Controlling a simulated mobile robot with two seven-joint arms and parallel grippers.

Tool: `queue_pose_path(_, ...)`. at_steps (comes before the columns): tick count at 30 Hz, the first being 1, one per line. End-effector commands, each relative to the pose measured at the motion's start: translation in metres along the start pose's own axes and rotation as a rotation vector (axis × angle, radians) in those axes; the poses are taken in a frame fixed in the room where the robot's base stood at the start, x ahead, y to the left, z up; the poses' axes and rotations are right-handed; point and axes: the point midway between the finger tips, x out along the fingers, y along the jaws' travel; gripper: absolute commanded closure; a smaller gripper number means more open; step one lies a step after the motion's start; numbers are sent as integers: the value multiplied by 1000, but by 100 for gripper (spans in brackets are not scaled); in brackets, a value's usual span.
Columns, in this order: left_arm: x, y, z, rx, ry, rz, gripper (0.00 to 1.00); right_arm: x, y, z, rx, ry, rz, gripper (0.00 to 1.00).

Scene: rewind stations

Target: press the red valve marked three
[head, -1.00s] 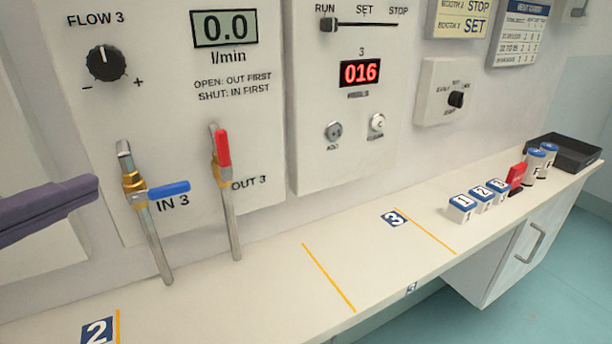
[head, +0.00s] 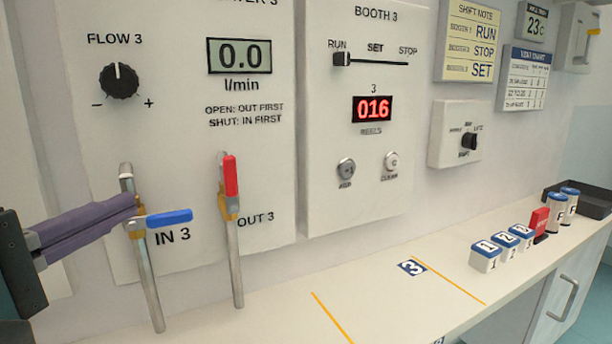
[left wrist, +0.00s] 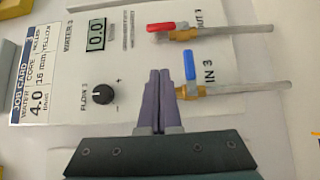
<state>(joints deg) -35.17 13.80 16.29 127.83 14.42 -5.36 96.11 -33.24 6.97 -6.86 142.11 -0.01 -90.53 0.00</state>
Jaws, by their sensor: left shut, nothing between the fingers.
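The red valve lever (head: 230,176) stands upright on the right-hand pipe, by the label OUT 3. It also shows in the left wrist view (left wrist: 160,27). The blue valve lever (head: 169,218) lies sideways on the left-hand pipe, by the label IN 3; it also shows in the left wrist view (left wrist: 190,66). My left gripper (head: 132,203) is shut and empty, with its purple fingertips at the blue valve's pipe in the head view. I cannot tell whether they touch. In the left wrist view the fingertips (left wrist: 159,72) are left of the blue lever. My right gripper is not in view.
The panel has a flow knob (head: 120,82) and a display (head: 239,56) reading 0.0. The booth panel (head: 355,190) is to the right. Small numbered blocks (head: 485,258), a red object (head: 540,220) and a black tray (head: 592,203) stand on the counter. The counter's middle is clear.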

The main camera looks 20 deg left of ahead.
Motion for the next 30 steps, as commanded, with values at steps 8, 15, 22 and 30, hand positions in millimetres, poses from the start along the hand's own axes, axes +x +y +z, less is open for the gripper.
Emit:
queue_pose_path(8,55,2,0,2,-1,5,100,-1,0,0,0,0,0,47)
queue_pose_path(15,94,2,10,-2,0,2,100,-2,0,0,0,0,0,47)
queue_pose_path(22,109,0,27,-1,-1,0,100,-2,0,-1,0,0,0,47)
queue_pose_path(30,111,0,29,2,-1,-1,100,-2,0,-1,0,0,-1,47)
